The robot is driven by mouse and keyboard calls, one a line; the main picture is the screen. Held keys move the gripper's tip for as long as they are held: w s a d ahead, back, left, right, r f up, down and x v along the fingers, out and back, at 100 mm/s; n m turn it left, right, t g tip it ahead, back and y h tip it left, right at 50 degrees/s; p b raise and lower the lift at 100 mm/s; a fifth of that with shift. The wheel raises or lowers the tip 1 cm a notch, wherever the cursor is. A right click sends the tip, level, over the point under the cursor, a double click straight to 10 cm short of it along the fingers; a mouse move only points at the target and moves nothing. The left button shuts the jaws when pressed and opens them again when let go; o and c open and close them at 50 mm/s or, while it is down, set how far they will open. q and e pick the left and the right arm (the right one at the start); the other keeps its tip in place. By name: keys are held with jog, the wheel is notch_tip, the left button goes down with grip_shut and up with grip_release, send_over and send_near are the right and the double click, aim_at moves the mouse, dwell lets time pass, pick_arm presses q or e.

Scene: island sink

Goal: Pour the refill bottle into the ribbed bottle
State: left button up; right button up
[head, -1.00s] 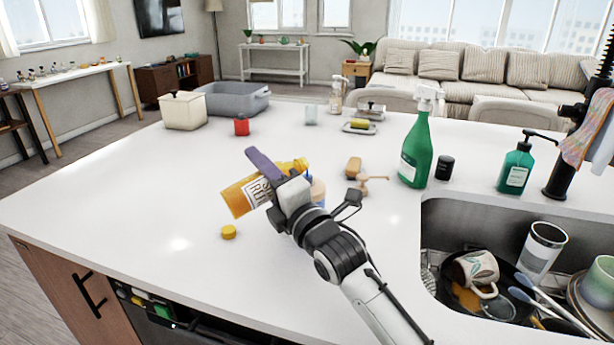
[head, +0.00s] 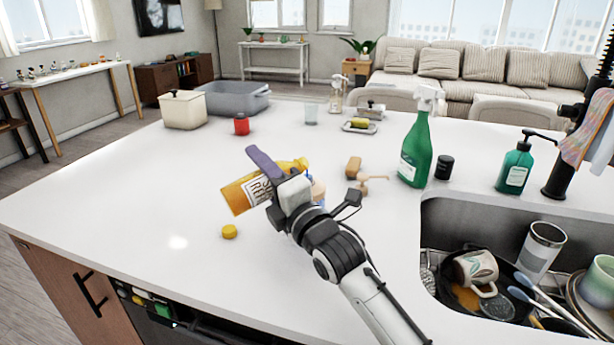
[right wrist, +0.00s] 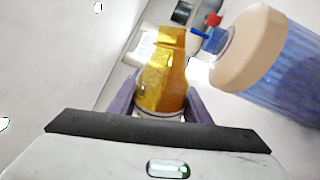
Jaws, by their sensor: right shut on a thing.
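The refill bottle (head: 245,194) is amber with a white label. My right gripper (head: 275,180) is shut on it and holds it tilted above the counter, its neck end up to the right. It also shows between the fingers in the right wrist view (right wrist: 160,80). The ribbed bottle (head: 319,190) stands just behind my gripper, mostly hidden in the head view. In the right wrist view its peach shoulder and blue ribbed body (right wrist: 285,60) show beside the refill bottle's neck, on the right. I see no liquid flowing. My left gripper is out of view.
A yellow cap (head: 229,232) lies on the counter (head: 120,215). A peach pump head (head: 372,182) and a tan block (head: 353,167) lie behind the ribbed bottle. A green spray bottle (head: 415,150) stands to the right, near the sink (head: 455,225) with dishes. The left counter is clear.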

jog(key=shift+r+m+p, duration=0.3)
jog(key=shift+m+p, duration=0.05)
jog(key=shift+m, duration=0.05)
dwell(1.6)
jog(key=f+n+g+p, duration=0.1)
jog(key=n, duration=0.5)
jog(key=f+n+g+p, duration=0.1)
jog(key=n+p, duration=0.1)
jog(key=n, duration=0.4)
jog(key=f+n+p, duration=0.1)
jog(key=n, duration=0.4)
jog(key=shift+s+a+n+g+y+p, duration=0.2)
jog(key=shift+a+n+g+y+p, duration=0.1)
jog(key=shift+a+n+g+p, duration=0.1)
